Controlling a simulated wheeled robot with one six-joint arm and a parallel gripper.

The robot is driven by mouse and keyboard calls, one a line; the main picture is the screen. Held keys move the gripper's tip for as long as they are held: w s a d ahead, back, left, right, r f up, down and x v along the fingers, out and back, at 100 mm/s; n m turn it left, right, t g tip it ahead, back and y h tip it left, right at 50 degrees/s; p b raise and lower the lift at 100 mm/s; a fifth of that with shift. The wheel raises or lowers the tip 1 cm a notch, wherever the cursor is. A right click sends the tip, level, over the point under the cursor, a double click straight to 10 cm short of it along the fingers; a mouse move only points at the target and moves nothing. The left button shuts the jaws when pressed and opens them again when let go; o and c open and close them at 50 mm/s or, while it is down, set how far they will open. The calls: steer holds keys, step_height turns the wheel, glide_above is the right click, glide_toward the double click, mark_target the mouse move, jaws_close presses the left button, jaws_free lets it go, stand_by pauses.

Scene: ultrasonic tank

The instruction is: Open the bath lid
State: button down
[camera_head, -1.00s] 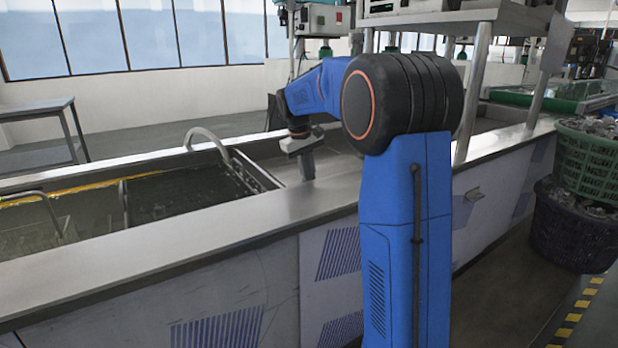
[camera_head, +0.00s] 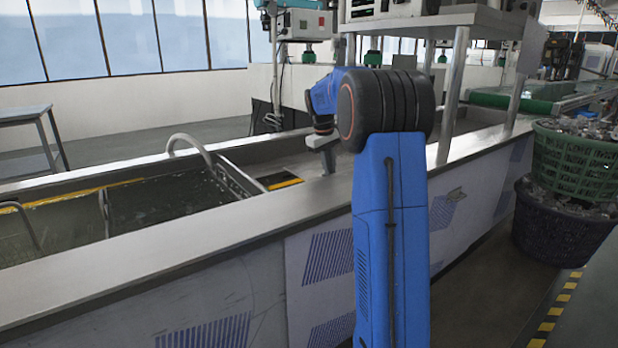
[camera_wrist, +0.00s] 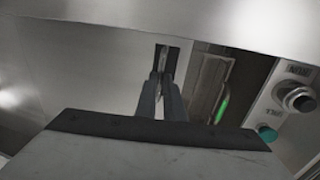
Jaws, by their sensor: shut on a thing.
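My gripper (camera_wrist: 170,92) has its two fingers close together, shut on a thin handle (camera_wrist: 162,58) in a dark slot of a grey metal surface. I take this surface to be the bath lid (camera_wrist: 105,72), but its outline is not clear. In the head view my gripper (camera_head: 328,162) points down over the tank bench, right of the open bath (camera_head: 165,200). The head view does not show the handle or the fingertips clearly.
A curved metal pipe (camera_head: 188,143) and a wire rack stand at the bath. A yellow and black strip (camera_head: 280,182) lies right of them. A knob (camera_wrist: 297,98), a teal button (camera_wrist: 267,133) and a green light (camera_wrist: 222,107) are right of my fingers. Crates (camera_head: 575,165) stand far right.

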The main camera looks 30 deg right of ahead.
steer(key=d, duration=1.7)
steer(key=shift+w+d, duration=0.3)
steer(key=shift+d, duration=0.05)
steer(key=c, duration=1.9)
jaws_free()
steer(key=shift+o, duration=0.2)
steer(key=a+r, duration=0.3)
steer(key=r, duration=1.4)
steer(key=shift+a, duration=0.2)
steer(key=shift+s, duration=0.1)
